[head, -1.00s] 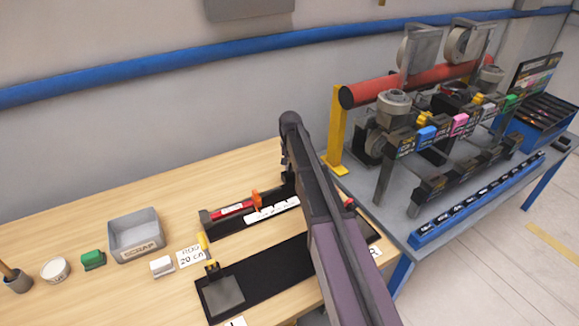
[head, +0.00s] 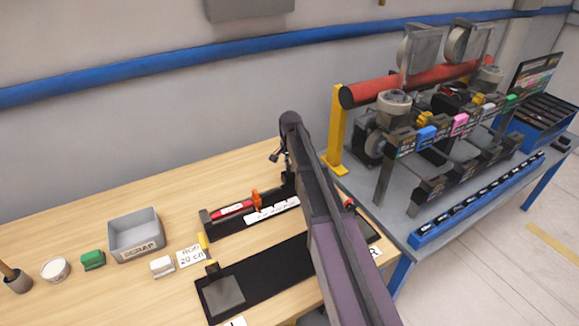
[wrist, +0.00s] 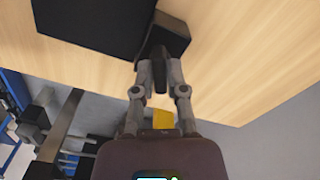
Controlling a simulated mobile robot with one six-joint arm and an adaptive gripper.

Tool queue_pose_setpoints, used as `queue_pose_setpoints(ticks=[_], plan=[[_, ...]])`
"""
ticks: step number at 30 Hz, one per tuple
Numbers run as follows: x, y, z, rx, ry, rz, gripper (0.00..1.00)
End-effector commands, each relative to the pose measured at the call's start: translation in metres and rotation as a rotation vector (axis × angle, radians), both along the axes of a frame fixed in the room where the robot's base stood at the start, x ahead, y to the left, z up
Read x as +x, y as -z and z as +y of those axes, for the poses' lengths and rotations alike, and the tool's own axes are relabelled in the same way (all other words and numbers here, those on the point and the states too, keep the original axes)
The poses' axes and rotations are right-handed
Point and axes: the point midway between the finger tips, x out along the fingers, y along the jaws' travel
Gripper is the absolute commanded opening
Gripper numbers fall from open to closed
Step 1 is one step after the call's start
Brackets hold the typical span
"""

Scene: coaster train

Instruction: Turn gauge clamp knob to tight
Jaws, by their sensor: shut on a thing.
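In the wrist view my gripper (wrist: 159,60) is shut on a small dark knob (wrist: 159,75) at the end of a black block (wrist: 172,38). The fingers stand close on both sides of it, and any marking on the knob is hidden. In the head view the black gauge (head: 228,228) lies on the wooden bench, with a red bar, a white scale strip (head: 272,211) and an orange slider (head: 256,199). My arm covers the gauge's right end and most of my gripper there.
A black base plate (head: 265,270) lies in front of the gauge. A grey scrap bin (head: 135,228), a green block (head: 92,260) and a white block (head: 162,266) stand left. A grey table (head: 400,215) with machinery and a yellow post (head: 336,125) is at right.

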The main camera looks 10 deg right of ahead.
Motion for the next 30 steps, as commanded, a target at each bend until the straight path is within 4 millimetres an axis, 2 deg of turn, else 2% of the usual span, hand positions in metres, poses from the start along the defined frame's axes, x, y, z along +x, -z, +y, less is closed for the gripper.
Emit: queue_pose_setpoints(ticks=[4,5,6,8,23,30], plan=[[-0.003,0.001,0.0,0.0,-0.001,0.007,0.0],[-0.003,0.001,0.0,0.0,-0.001,0.007,0.23],[-0.003,0.001,0.0,0.0,-0.001,0.007,0.35],[-0.003,0.001,0.0,-0.001,-0.001,0.006,0.51],[-0.001,0.0,0.0,0.0,-0.002,0.001,0.51],[0.0,-0.012,0.0,0.0,-0.003,0.001,0.51]])
